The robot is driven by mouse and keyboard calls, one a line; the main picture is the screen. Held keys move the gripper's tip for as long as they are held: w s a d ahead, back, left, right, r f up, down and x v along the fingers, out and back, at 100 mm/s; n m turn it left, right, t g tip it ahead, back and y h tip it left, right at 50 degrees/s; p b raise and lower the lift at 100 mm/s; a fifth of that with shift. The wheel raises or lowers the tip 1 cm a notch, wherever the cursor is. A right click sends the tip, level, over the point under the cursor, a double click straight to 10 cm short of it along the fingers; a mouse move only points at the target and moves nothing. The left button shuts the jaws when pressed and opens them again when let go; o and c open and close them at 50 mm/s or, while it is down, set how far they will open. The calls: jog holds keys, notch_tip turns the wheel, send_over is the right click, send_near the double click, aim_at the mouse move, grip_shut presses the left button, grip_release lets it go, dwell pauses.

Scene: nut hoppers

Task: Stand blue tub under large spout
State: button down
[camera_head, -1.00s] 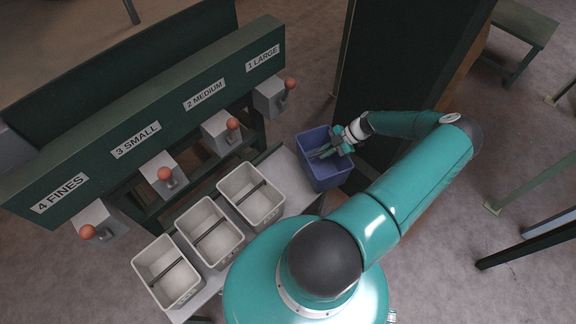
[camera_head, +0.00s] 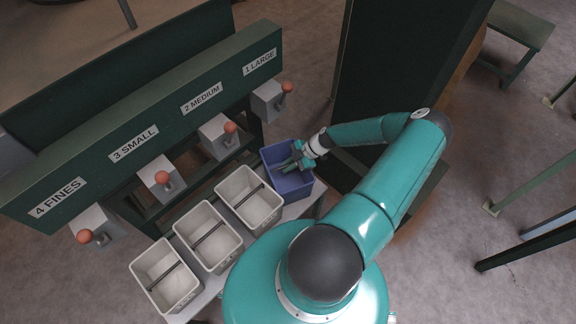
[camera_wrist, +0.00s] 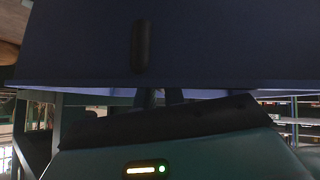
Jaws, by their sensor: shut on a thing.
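The blue tub (camera_head: 296,187) is upright at the right end of the shelf, beside the nearest white tub. My gripper (camera_head: 297,160) is shut on the blue tub, at its right side. In the wrist view the blue tub (camera_wrist: 210,45) fills the upper part, and the fingertips are mostly hidden. The large spout (camera_head: 267,100), under the label 1 LARGE (camera_head: 259,62), is behind the tub and a little to its left in the picture. I cannot tell whether the tub's base touches the shelf.
Several white tubs (camera_head: 249,199) with dark bars stand in a row on the pale shelf (camera_head: 303,206). Spouts with orange knobs (camera_head: 231,127) line the green hopper front. A dark green panel (camera_head: 395,75) rises behind my arm. A green bench (camera_head: 518,35) stands far right.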

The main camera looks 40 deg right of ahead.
jog(key=shift+f, duration=0.15)
jog(key=c, duration=1.5)
grip_release()
jog(key=v, duration=1.2)
